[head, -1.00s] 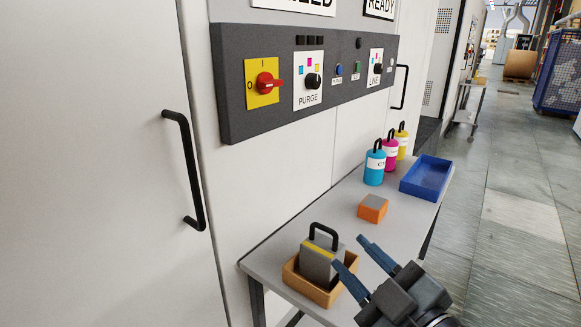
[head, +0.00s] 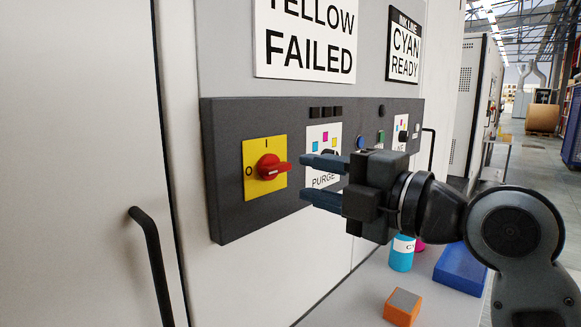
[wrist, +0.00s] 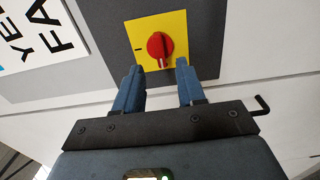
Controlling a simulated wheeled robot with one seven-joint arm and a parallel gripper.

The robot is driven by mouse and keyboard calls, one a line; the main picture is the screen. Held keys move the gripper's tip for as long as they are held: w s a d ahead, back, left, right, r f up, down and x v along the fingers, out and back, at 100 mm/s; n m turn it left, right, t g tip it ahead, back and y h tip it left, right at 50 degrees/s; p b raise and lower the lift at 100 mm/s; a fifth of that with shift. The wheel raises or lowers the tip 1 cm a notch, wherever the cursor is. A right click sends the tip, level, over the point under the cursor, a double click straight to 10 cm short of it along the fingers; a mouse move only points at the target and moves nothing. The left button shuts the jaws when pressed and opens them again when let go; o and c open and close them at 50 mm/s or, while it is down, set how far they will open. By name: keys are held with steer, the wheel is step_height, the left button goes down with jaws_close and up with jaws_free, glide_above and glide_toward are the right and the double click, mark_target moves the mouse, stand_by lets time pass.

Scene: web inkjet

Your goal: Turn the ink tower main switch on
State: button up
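The main switch is a red rotary knob (head: 270,167) on a yellow plate (head: 251,186) at the left end of the dark control panel. Its handle lies level, pointing right, in line with the O mark at left; the I mark is at the top. My gripper (head: 303,178) is open and empty, just right of the knob, fingers pointing left toward it. In the wrist view, the red knob (wrist: 157,44) lies just beyond and between the two open fingertips (wrist: 159,68), apart from them. My gripper hides part of the purge dial.
The panel (head: 222,205) also carries a purge plate (head: 317,135), small buttons (head: 361,142) and a line dial (head: 402,136). Signs hang above. A black door handle (head: 150,255) stands out at left. Below are an orange block (head: 402,305), a cyan bottle (head: 401,258) and a blue tray (head: 462,270).

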mark_target(281, 170)
steer(key=shift+p+x, duration=0.55)
steer(key=shift+x, duration=2.2)
steer(key=shift+c, duration=0.3)
jaws_close()
